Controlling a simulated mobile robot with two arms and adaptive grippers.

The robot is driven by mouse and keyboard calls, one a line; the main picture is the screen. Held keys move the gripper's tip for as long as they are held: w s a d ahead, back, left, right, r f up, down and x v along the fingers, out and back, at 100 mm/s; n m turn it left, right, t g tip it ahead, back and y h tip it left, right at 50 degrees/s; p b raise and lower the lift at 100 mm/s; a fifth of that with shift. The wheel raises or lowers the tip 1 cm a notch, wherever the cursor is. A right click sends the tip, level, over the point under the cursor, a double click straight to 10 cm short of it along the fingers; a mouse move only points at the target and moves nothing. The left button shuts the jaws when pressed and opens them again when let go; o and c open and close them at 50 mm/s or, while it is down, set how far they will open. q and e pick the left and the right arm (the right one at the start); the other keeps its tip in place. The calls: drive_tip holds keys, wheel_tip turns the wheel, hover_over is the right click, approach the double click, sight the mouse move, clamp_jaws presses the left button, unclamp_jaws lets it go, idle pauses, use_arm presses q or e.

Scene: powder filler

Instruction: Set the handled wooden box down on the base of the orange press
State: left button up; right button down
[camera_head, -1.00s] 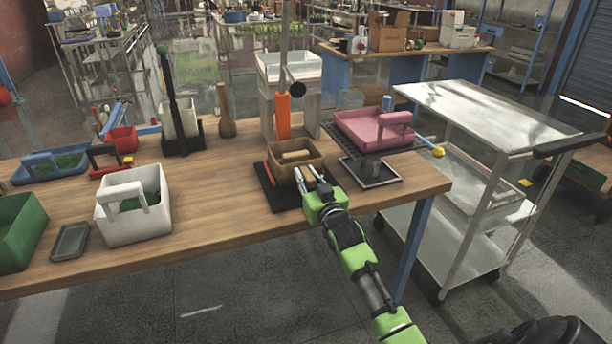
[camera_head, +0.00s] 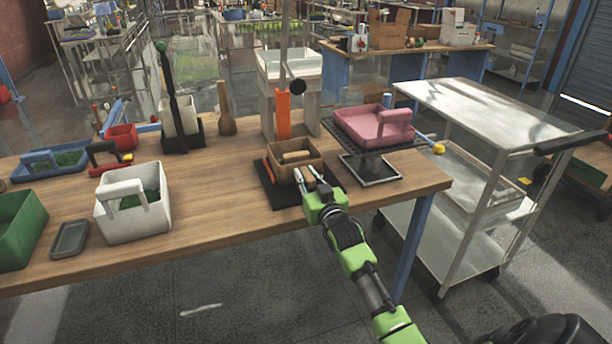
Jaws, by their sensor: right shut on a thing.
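The handled wooden box (camera_head: 287,174) is brown and upright, at the dark base (camera_head: 285,197) of the orange press (camera_head: 283,117). My right gripper (camera_head: 314,181) is at the box's right front side, shut on its handle. Whether the box's bottom touches the base or hangs slightly above it, I cannot tell. The press's orange column rises behind the box. My left gripper is not in view.
A white handled box (camera_head: 150,218) and a green bin (camera_head: 18,232) stand at left. Bare tabletop (camera_head: 215,205) lies between the white box and the press.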

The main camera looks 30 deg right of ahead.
drive_tip(key=shift+r, duration=0.15)
drive_tip(key=c, duration=1.8)
unclamp_jaws()
drive_tip(key=shift+o, duration=0.2)
drive_tip(key=shift+f, duration=0.25)
drive_tip(key=v, duration=1.2)
drive_tip(key=shift+r, duration=0.2)
